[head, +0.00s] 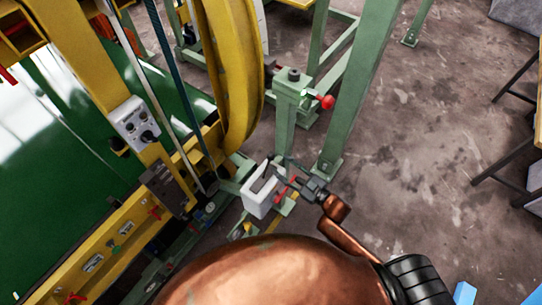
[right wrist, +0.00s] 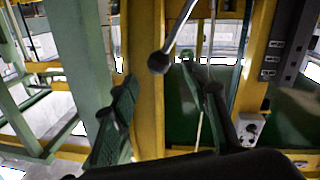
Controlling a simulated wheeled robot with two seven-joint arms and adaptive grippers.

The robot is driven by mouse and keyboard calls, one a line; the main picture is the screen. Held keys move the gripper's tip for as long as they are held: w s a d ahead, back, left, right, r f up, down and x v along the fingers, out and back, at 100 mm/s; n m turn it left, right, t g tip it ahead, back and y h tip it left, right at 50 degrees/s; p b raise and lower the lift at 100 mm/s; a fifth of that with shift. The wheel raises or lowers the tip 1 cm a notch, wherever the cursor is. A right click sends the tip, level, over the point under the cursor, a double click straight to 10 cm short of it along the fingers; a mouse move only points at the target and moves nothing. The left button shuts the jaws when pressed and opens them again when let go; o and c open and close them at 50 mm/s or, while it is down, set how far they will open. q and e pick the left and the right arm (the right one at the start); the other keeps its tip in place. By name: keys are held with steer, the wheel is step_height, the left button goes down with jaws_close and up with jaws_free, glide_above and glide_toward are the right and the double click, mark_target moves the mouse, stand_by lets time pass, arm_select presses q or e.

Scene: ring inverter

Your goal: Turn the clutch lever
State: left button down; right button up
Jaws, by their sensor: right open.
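My right gripper (head: 283,180) is low in the middle of the head view, beside a white bracket-like part (head: 257,197) at the yellow and green machine. In the right wrist view its two dark green fingers (right wrist: 158,92) are spread apart and empty. A metal lever with a black ball knob (right wrist: 159,62), which looks like the clutch lever, comes down from the top between the fingertips in that picture. I cannot tell whether it touches them. I cannot make out this lever clearly in the head view. My left gripper is not in view.
A green post (head: 285,127) with a red knob (head: 327,102) stands beyond the gripper. A grey control box (head: 134,120) is on the yellow frame (head: 85,65), with a green panel (head: 75,130) at left. Bare floor (head: 420,180) lies open to the right.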

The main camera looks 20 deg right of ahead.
mark_target(271, 156)
steer(key=x, duration=0.7)
steer(key=shift+s, duration=0.1)
steer(key=shift+c, duration=0.4)
steer(key=shift+d, duration=0.1)
jaws_close()
